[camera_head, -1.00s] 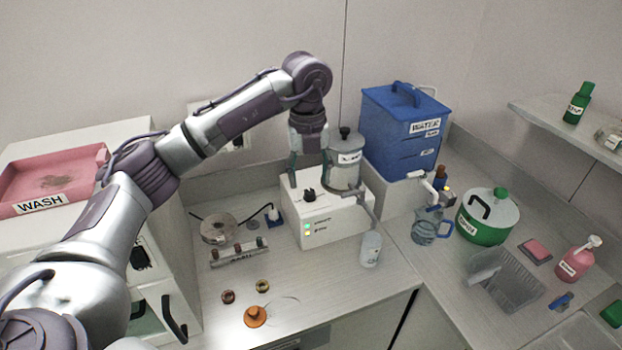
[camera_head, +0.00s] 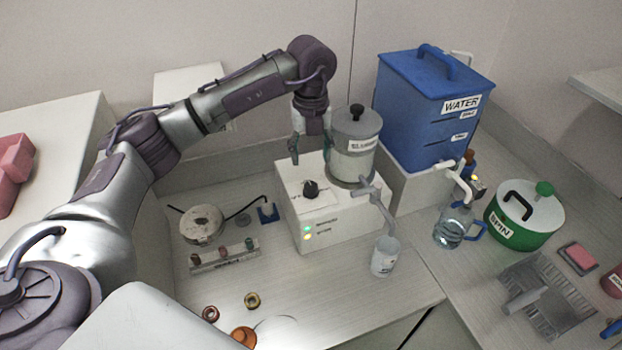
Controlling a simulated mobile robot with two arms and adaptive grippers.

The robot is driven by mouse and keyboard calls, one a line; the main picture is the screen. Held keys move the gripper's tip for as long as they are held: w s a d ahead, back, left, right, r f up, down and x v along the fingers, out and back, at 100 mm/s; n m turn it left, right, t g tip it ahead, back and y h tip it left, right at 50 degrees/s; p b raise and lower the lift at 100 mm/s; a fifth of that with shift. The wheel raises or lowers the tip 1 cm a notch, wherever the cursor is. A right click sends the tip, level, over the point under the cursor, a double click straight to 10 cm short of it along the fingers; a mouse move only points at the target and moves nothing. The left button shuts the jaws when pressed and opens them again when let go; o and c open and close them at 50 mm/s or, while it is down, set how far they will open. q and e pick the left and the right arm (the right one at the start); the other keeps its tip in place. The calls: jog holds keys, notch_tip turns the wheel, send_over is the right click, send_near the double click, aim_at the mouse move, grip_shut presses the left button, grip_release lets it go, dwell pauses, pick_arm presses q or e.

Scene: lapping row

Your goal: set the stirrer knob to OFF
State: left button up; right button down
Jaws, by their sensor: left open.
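The stirrer knob (camera_head: 311,189) is a small black knob on a pale plate on top of the white stirrer box (camera_head: 345,230). Its pointer direction and any OFF mark are too small to read. A lidded grey vessel (camera_head: 353,163) stands on the box, right of the knob. A green and a yellow light glow on the box front. My left gripper (camera_head: 311,155) hangs fingers down above and behind the knob, open and apart from it. Its right finger is close to the vessel and partly hard to make out. My right gripper is not in view.
A blue WATER tank (camera_head: 430,105) stands right of the vessel. A spout from the vessel reaches over a pale cup (camera_head: 385,257). A glass jug (camera_head: 455,226) and green SPIN pot (camera_head: 524,217) are at right. A small rack (camera_head: 225,256) lies left of the box.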

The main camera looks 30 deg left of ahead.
pick_arm(q)
jog(key=p, duration=0.1)
send_over(311, 185)
notch_tip(311, 185, down, 4)
jog(key=shift+s+f, duration=0.1)
notch_tip(311, 185, down, 5)
jog(key=shift+f+p, duration=0.1)
jog(key=shift+p, duration=0.55)
jog(key=shift+f, duration=0.35)
jog(key=shift+w+a+f, duration=0.1)
jog(key=shift+w, duration=0.1)
jog(key=shift+c, duration=0.2)
grip_shut()
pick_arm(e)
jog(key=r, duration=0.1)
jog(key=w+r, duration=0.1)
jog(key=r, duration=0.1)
